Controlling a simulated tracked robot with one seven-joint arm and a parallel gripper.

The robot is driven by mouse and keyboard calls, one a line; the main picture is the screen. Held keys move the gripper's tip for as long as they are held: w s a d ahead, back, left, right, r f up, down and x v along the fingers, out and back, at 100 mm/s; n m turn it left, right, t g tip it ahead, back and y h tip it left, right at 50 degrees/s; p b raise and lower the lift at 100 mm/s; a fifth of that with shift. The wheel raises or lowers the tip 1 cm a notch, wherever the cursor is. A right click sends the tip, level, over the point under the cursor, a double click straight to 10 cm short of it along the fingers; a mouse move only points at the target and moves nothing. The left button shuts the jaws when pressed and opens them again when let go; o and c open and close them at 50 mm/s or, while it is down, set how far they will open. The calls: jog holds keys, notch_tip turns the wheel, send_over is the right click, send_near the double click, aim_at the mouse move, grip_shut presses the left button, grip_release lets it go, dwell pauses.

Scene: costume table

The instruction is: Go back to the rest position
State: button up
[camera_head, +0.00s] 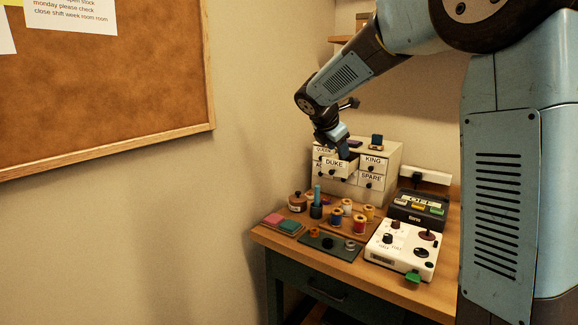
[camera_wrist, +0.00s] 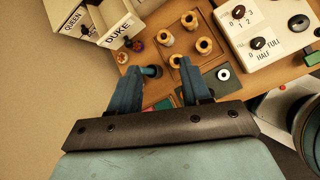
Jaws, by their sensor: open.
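My gripper (camera_head: 341,150) hangs at the front of a small cream drawer cabinet (camera_head: 385,153) at the back of the table. In the wrist view its two blue fingers (camera_wrist: 158,66) are apart, with nothing held between them. The drawer labelled DUKE (camera_head: 334,164) is pulled out, and the fingers are close to it in the head view. In the wrist view the DUKE drawer (camera_wrist: 117,29) lies up and left of the fingers. Whether the fingers touch the drawer cannot be told. The KING and SPARE drawers look shut.
Several thread spools (camera_head: 359,223), a teal upright thing (camera_head: 317,203) and a dark plate (camera_head: 330,243) are on the wooden table. A white control box (camera_head: 400,250) and a black device (camera_head: 418,207) stand at right. A corkboard (camera_head: 100,85) hangs on the left wall.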

jog(key=s+d+r+m+y, duration=0.1)
jog(key=s+d+m, duration=0.25)
jog(key=s, duration=0.25)
jog(key=s+d+r+m+g, duration=0.1)
jog(key=s+d+m, duration=0.1)
jog(key=s+m, duration=0.35)
jog(key=s+d+r+m+y, duration=0.1)
jog(key=s+d+m, duration=0.1)
jog(key=s, duration=0.6)
jog(key=s+f+m+y, duration=0.1)
jog(key=s+f+m, duration=0.1)
jog(key=s+m, duration=0.4)
jog(key=s+f+m+y, duration=0.1)
jog(key=s+f+m, duration=0.2)
jog(key=s, duration=1)
jog(key=m, duration=0.3)
jog(key=shift+d+m+y, duration=0.25)
jog(key=shift+m+y, duration=0.15)
